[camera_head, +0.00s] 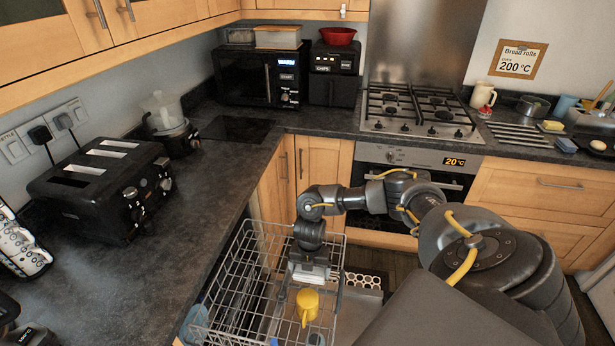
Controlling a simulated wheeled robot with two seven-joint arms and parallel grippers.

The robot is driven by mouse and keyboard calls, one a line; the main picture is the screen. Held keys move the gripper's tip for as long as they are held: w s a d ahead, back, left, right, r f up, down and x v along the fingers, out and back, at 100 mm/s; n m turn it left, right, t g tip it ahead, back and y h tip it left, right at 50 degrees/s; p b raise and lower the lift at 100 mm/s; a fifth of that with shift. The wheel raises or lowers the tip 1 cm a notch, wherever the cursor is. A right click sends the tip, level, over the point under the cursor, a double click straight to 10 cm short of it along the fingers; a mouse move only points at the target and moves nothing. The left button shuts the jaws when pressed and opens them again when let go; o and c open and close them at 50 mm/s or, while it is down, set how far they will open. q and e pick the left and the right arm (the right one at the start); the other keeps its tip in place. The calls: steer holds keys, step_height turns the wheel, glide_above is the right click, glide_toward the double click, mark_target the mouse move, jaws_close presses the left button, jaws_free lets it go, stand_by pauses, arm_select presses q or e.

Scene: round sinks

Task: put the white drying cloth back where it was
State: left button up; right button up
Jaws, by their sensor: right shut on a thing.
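My right gripper (308,283) reaches down over the wire dishwasher rack (252,262). It is shut on a yellow mug (307,303) directly below its pale palm; the fingertips are hard to make out. The mug's handle faces the front. The mug is within the rack's outline, but I cannot tell whether it touches the wires. I cannot make out a white drying cloth anywhere in this view. My left gripper is not in view.
Blue dishes sit at the rack's front left. A black toaster (105,185) and blender base (175,138) stand on the left worktop (190,235). The gas hob (418,112), a cream mug (483,95), a drying grid (520,134) and sponges are at the back right.

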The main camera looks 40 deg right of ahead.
steer(key=w+a+r+m, duration=0.2)
steer(key=w+a+r, duration=0.3)
steer(key=a+r, duration=0.2)
steer(key=shift+a+m, duration=0.4)
steer(key=shift+a, duration=0.7)
steer(key=a+r, duration=0.2)
steer(key=a+r+m, duration=0.1)
steer(key=a+r, duration=0.1)
steer(key=a+r+m, duration=0.1)
steer(key=r, duration=0.1)
steer(key=shift+w+a+r+b, duration=0.1)
steer(key=shift+w+a+b, duration=0.25)
steer(key=shift+w+a, duration=0.05)
steer(key=a+r+m, duration=0.1)
steer(key=r, duration=0.1)
steer(key=s+a+r+m, duration=0.1)
steer(key=r+m, duration=0.1)
steer(key=r, duration=0.1)
steer(key=s+a+r+m, duration=0.1)
steer(key=a+r, duration=0.1)
steer(key=r, duration=0.1)
steer(key=shift+s+m, duration=0.2)
steer(key=shift+m, duration=0.1)
steer(key=s+r+m, duration=0.3)
steer(key=r+m, duration=0.1)
steer(key=r, duration=0.1)
steer(key=shift+s+d+r+b, duration=0.15)
steer(key=shift+d+r+b, duration=0.05)
steer(key=shift+d+b, duration=0.2)
steer(key=shift+m, duration=0.3)
